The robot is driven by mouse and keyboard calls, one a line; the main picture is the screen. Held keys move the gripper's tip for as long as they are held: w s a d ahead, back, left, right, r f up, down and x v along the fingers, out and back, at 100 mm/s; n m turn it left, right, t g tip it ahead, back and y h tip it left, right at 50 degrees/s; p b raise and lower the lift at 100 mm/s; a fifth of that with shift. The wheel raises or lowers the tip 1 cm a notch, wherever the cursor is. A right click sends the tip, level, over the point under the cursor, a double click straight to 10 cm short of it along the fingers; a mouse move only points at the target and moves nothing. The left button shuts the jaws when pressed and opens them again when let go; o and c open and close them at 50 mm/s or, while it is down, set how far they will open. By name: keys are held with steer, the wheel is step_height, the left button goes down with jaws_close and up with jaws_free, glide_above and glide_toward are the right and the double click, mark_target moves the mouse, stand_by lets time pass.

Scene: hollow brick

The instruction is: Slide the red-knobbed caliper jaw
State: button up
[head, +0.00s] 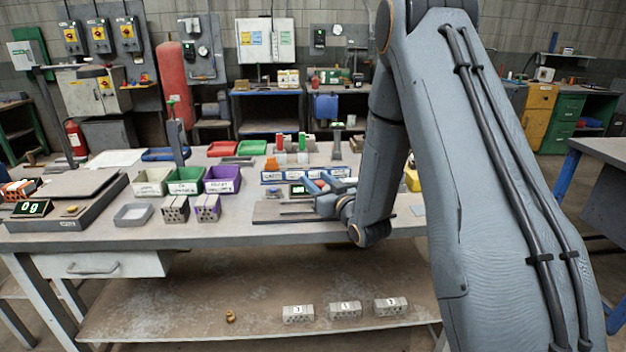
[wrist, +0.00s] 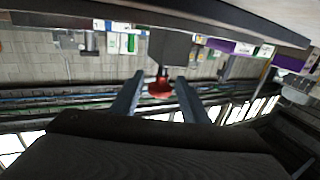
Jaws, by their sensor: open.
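The red knob (wrist: 160,90) of the caliper jaw shows in the wrist view on a short dark stem under a grey block (wrist: 170,48), which looks like the jaw. My gripper (wrist: 160,78) is open, with one finger on each side of the knob. I see a gap on both sides, and cannot tell whether either finger touches. In the head view my gripper (head: 318,184) is low over the caliper's dark base plate (head: 272,212) near the bench's front edge. A small green display (head: 298,189) sits behind the plate. My wrist partly hides the caliper there.
Several numbered bricks (head: 345,310) lie on the lower shelf. The bench front between the purple-marked brick and the plate is clear.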

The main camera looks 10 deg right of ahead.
mark_target(321, 185)
steer(key=b+v, duration=0.1)
steer(key=v, duration=0.4)
steer(key=shift+s+d, duration=0.1)
steer(key=shift+s, duration=0.1)
